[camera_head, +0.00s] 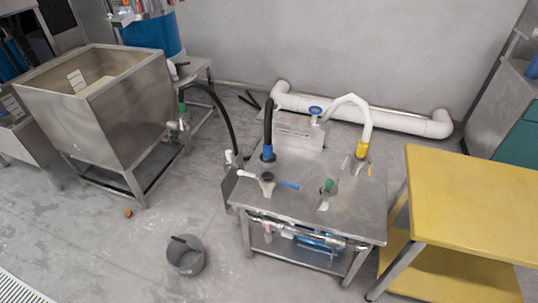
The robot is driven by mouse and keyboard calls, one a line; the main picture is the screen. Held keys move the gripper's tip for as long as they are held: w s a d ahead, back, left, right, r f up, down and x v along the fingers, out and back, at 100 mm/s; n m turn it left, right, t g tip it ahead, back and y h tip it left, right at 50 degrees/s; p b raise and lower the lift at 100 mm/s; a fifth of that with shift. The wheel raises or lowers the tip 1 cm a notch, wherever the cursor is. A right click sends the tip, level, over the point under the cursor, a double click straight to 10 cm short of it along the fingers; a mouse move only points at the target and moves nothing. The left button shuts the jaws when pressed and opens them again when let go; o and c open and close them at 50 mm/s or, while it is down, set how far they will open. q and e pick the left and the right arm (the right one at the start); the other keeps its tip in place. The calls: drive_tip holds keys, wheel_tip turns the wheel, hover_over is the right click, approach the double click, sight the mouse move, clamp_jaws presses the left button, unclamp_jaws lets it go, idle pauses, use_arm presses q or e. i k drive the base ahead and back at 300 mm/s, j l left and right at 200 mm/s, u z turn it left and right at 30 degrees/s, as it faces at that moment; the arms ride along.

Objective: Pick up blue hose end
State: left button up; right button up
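The blue hose end (267,153) is a blue collar at the bottom of a black hose (268,122). It stands upright at the back left of the steel table (355,212). Whether it is seated in a fitting or just resting there is too small to tell. Neither of my grippers shows in the head view, so nothing can be seen touching the blue hose end.
A white hose with a yellow end (361,150) and a green fitting (329,186) share the tabletop. A steel bin (125,125) stands left, a yellow table (475,205) right.

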sight(267, 150)
drive_tip(key=i+j+z, duration=0.2)
drive_tip(key=i+z, duration=0.15)
drive_tip(key=i+j+z, duration=0.7)
drive_tip(key=k+l, duration=0.1)
